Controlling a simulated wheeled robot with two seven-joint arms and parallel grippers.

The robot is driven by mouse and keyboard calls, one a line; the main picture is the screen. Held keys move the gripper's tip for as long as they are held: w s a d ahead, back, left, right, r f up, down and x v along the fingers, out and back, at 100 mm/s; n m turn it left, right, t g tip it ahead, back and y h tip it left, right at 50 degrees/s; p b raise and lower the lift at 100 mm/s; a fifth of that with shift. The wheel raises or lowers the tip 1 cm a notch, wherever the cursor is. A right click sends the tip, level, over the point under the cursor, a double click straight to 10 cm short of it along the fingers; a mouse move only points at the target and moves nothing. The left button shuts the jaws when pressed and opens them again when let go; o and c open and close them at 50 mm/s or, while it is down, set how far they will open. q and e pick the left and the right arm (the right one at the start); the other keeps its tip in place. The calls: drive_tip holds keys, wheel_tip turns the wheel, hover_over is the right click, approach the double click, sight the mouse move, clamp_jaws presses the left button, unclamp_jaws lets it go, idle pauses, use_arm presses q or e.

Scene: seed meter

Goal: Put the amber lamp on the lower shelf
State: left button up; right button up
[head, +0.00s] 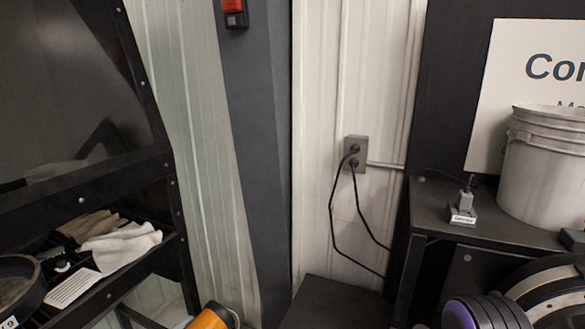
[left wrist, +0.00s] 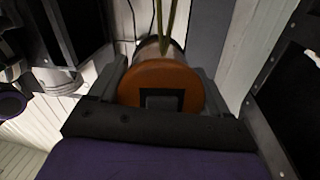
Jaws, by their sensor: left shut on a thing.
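In the left wrist view my left gripper (left wrist: 160,92) is shut on the amber lamp (left wrist: 130,84), a round orange-ended cylinder with a paler body behind it. A finger lies on each side of it. In the head view only the lamp's orange top part (head: 208,319) shows at the bottom edge, right of the black rack. Which level is the lower shelf I cannot tell. My right gripper is not seen.
A white cloth (head: 122,246), a white card (head: 73,288) and a dark round dish (head: 18,285) lie on the rack's shelf. A grey post (head: 255,140) stands beside the rack. At right, a dark bench (head: 428,214) bears a white bucket (head: 540,170). Black cables hang from a wall socket (head: 355,152).

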use_arm(q)
drive_tip(key=s+f, duration=0.3)
drive_tip(key=f, duration=0.4)
drive_tip(key=w+a+n+t+y, duration=0.2)
drive_tip(key=a+n+y, duration=0.4)
drive_tip(key=y, duration=0.4)
drive_tip(key=shift+w+a+r+n+y, duration=0.2)
drive_tip(key=shift+w+n+y, duration=0.25)
drive_tip(key=shift+w, duration=0.25)
drive_tip(key=shift+m+h, duration=0.45)
drive_tip(key=shift+h, duration=0.5)
drive_tip(key=d+r, duration=0.1)
drive_tip(key=d, duration=0.1)
drive_tip(key=d+r, duration=0.1)
drive_tip(key=d, duration=0.1)
drive_tip(key=d+r, duration=0.1)
drive_tip(key=shift+w+d+r, duration=0.2)
drive_tip(key=shift+d+r, duration=0.2)
drive_tip(key=shift+a, duration=0.1)
